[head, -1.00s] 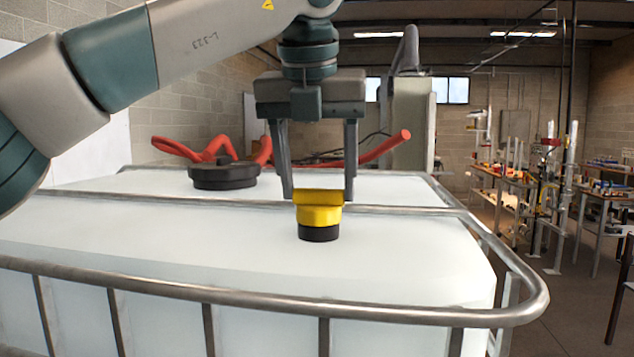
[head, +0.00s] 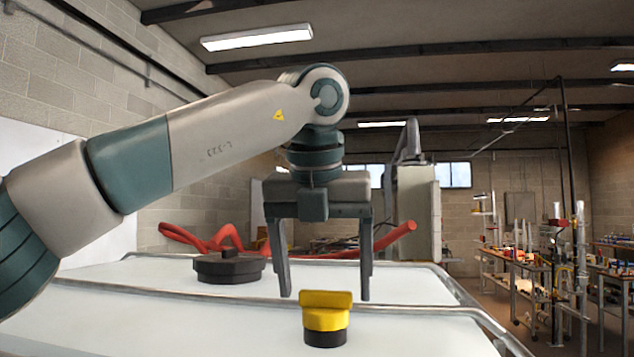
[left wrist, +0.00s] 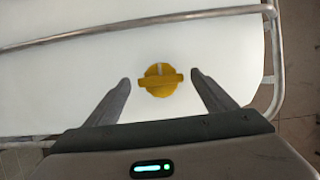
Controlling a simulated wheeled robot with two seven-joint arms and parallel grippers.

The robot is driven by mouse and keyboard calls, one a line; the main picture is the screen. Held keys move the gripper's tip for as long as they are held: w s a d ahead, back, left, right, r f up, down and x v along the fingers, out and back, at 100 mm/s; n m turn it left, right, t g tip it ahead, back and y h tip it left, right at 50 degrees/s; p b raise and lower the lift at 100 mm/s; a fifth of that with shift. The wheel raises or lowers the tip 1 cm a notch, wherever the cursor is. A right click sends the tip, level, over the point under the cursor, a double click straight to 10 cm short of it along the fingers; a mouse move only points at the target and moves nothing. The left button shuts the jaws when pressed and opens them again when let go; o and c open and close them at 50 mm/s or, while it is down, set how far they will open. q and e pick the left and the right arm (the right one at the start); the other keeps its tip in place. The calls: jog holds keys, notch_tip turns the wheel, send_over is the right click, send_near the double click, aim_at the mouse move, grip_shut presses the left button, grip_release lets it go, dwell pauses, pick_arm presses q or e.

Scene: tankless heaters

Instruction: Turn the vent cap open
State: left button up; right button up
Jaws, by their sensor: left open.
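The yellow vent cap (head: 326,312) sits upright on a short black neck (head: 325,338) on top of the white tank (head: 200,325). In the left wrist view the cap (left wrist: 160,86) shows from above, with a raised bar lying left to right and a small pale mark at its top edge. My left gripper (head: 325,298) is open and points down. Its fingertips are to the left and right of the cap in both views, with a gap on each side and nothing held. Their exact height against the cap is unclear. My right gripper is not in view.
A wide black lid (head: 229,267) sits on the tank to the left, with a red hose (head: 340,253) behind it. A metal rail (head: 180,303) crosses the tank top behind the cap. Cluttered workbenches (head: 530,270) stand far right. The tank top around the cap is clear.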

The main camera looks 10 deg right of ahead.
pick_arm(q)
jog(key=v, duration=1.6)
jog(key=shift+s+r+p, duration=0.3)
jog(key=shift+p, duration=0.15)
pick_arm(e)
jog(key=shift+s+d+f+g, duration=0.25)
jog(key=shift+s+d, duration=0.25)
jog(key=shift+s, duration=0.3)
pick_arm(q)
jog(key=shift+a, duration=0.1)
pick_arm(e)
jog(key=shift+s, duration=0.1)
